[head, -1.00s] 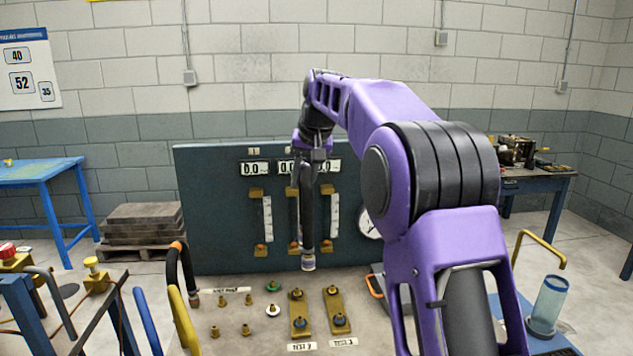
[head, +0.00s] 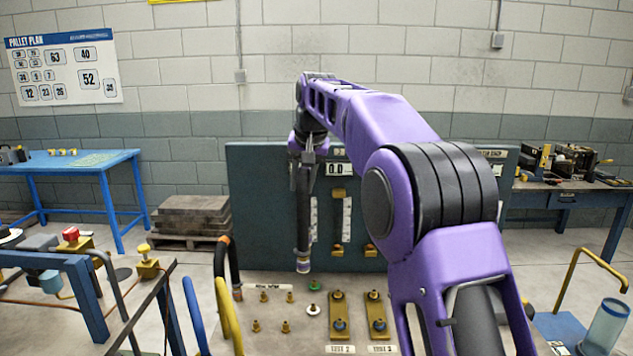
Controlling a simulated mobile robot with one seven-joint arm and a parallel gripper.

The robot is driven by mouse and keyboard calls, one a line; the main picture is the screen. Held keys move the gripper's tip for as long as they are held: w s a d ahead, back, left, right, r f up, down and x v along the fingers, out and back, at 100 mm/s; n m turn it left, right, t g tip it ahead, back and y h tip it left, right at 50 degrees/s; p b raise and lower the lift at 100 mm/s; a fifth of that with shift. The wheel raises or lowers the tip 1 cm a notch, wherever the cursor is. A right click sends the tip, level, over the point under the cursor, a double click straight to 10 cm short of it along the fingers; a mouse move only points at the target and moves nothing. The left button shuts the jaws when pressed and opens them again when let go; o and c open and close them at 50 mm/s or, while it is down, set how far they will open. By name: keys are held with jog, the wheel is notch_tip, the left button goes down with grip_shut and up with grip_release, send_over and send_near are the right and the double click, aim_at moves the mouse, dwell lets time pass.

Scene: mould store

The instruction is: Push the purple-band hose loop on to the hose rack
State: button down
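The purple-band hose loop (head: 304,222) is a dark hose hanging straight down from my gripper (head: 304,165) in the head view. A pale purple band and a brass-coloured tip show at its lower end, above the bench top. My gripper appears shut on its upper part; the fingers are small and dark, so the exact grip is hard to see. Other hoses, a black one with an orange band (head: 232,262), a yellow one (head: 228,318) and a blue one (head: 195,312), stand at the bench's left side. I cannot make out the hose rack clearly.
The bench top (head: 270,335) carries several brass fittings and two brass blocks (head: 339,315). A dark gauge panel (head: 260,200) stands behind it. A blue table (head: 90,160), stacked slabs (head: 192,215) and a blue-framed stand (head: 90,305) are to the left.

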jog(key=a, duration=0.5)
notch_tip(320, 180, down, 15)
jog(key=b, duration=0.8)
jog(key=shift+b, duration=0.3)
jog(key=shift+d+p, duration=0.15)
jog(key=shift+p, duration=0.15)
jog(key=shift+f, duration=0.2)
dwell(0.8)
jog(key=shift+f, duration=1.3)
dwell(1.6)
jog(key=c, duration=0.5)
grip_release()
